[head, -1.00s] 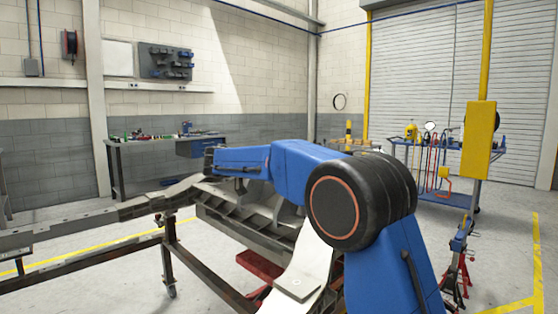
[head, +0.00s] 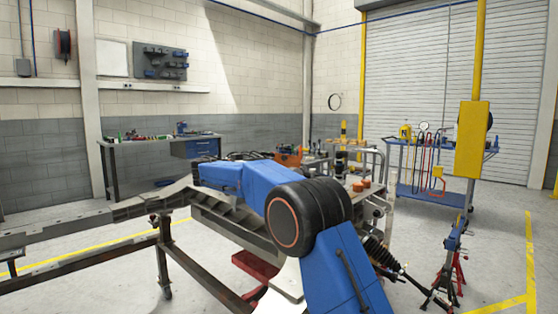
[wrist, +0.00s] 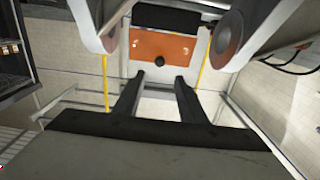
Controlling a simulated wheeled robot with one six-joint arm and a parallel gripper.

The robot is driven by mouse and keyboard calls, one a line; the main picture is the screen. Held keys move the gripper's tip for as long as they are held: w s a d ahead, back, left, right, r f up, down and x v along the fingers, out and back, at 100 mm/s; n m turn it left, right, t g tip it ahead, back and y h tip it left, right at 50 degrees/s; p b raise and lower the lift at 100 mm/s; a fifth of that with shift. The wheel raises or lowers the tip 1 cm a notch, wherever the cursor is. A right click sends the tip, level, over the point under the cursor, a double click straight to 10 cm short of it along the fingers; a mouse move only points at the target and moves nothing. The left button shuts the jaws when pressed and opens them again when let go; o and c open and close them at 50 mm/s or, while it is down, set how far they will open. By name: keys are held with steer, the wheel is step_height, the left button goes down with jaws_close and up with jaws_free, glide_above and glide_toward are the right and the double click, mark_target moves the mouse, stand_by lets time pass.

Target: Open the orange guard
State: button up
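In the wrist view, an orange panel (wrist: 165,47) with a round black knob (wrist: 159,61) stands ahead at the upper middle, on a pale surface below a black bar. It looks like the orange guard. My gripper (wrist: 157,78) has its two dark fingers spread and nothing between them. The knob lies just beyond the fingertips in the picture, and I see no contact. In the head view, a small orange object (head: 289,157) shows behind my blue arm; I cannot tell if it is the same guard. My gripper cannot be made out there.
A long grey chassis frame (head: 130,205) on a rusty stand crosses the left and middle. A cluttered cart (head: 365,185) stands behind my arm. A blue tool trolley (head: 430,194) and a yellow box (head: 472,140) on a post are at right.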

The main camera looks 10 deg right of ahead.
mark_target(283, 158)
steer(key=x, duration=1)
steer(key=shift+d, duration=0.1)
jaws_close()
